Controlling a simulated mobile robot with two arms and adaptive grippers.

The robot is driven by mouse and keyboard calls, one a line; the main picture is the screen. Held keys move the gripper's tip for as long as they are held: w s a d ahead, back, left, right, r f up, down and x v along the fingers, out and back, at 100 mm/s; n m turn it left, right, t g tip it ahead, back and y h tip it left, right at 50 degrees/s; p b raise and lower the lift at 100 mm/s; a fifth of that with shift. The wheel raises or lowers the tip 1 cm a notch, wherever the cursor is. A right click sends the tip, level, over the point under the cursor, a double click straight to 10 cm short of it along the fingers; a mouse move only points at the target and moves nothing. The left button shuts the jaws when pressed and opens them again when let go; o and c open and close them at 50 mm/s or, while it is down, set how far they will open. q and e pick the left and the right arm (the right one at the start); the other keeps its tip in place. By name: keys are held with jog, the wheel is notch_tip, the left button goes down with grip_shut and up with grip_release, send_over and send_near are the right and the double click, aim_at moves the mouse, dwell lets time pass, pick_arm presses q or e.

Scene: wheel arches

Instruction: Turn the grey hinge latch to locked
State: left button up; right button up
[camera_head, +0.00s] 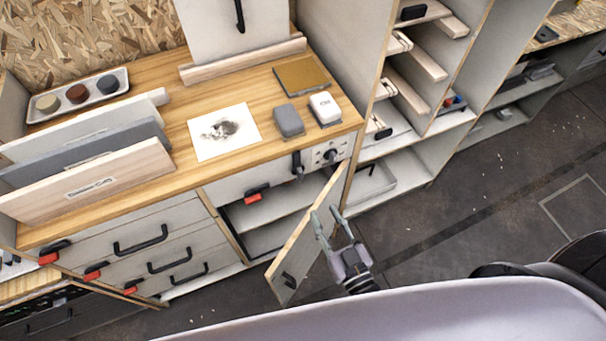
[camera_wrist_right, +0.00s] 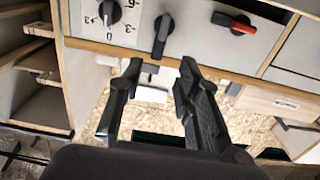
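The grey hinge latch (camera_head: 298,166) is on the white front panel just under the worktop edge, left of a dial. In the upside-down right wrist view the dark latch (camera_wrist_right: 163,33) has a rounded end on the panel and an arm reaching to the wooden edge. My right gripper (camera_head: 327,217) is open and empty, below the latch and beside the open cabinet door (camera_head: 302,246). In the wrist view its fingers (camera_wrist_right: 157,72) are apart, with the latch beyond the gap, not between them. My left gripper is not in view.
A dial (camera_head: 330,155) is right of the latch, and a red-and-black latch (camera_head: 257,192) is to its left. The cabinet door stands open near my right gripper. Drawers (camera_head: 150,245) are at left, open shelves (camera_head: 410,150) at right. The floor at right is clear.

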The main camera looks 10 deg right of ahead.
aim_at(302, 173)
jog(key=w+a, duration=0.1)
jog(key=w, duration=0.3)
jog(key=w+p, duration=0.1)
jog(key=w, duration=0.3)
jog(key=w+a, duration=0.1)
jog(key=w, duration=0.3)
jog(key=shift+w+a+p, duration=0.15)
jog(key=shift+a+p, duration=0.2)
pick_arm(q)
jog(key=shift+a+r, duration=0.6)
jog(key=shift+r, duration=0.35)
pick_arm(e)
jog(key=shift+c, duration=0.4)
grip_shut()
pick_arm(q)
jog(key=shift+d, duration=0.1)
